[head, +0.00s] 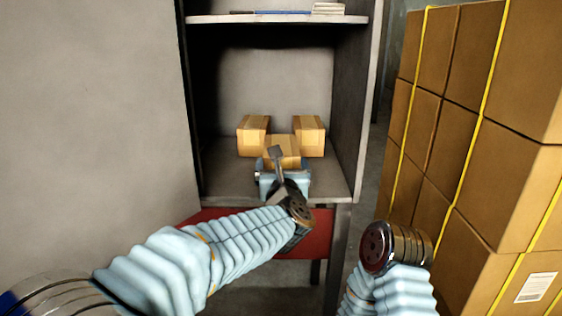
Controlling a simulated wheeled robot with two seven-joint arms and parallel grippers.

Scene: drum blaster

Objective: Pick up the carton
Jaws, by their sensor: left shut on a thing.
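Three small tan cartons are on the lower shelf of the grey cabinet in the head view. One carton stands at the left (252,136) and one at the right (309,136). The middle carton (284,143) is nearer to me, between them. My left gripper (281,160) reaches into the cabinet and is shut on the middle carton, hiding much of its front. I cannot tell whether that carton touches the shelf. My right arm shows at the lower right, but its gripper is not in view.
The cabinet's shelf (222,183) has side walls close on both sides. An upper shelf (275,19) holds flat items. A red panel (318,238) is below. Large stacked boxes (470,120) with yellow straps stand at the right.

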